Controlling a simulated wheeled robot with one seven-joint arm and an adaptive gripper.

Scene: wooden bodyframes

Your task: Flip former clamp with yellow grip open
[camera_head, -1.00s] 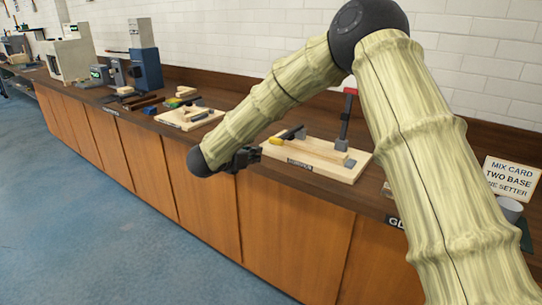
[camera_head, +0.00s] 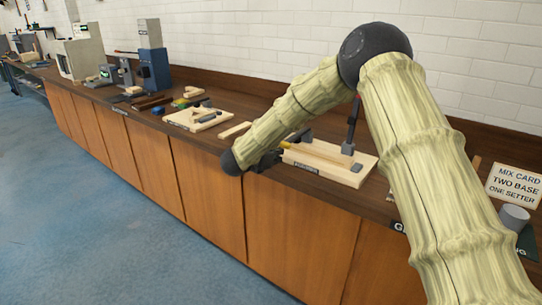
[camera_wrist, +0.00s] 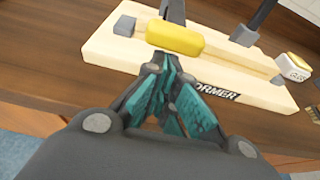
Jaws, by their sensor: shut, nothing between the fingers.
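The wooden former board (camera_head: 330,172) lies on the bench top; in the wrist view it bears the label FORMER (camera_wrist: 217,90). The clamp's yellow grip (camera_wrist: 175,37) lies low over the board's near part, with a dark lever arm (camera_wrist: 172,10) running away behind it. In the head view the yellow grip (camera_head: 287,145) is small and partly hidden by my arm. My gripper (camera_wrist: 165,63) is shut and empty, its fingertips just short of the grip on its near side; contact cannot be told. In the head view my gripper (camera_head: 270,160) is at the board's left end.
A grey block (camera_wrist: 124,26) sits on the board left of the grip. Another board (camera_head: 200,118) lies further left. A sign (camera_head: 514,187) stands right.

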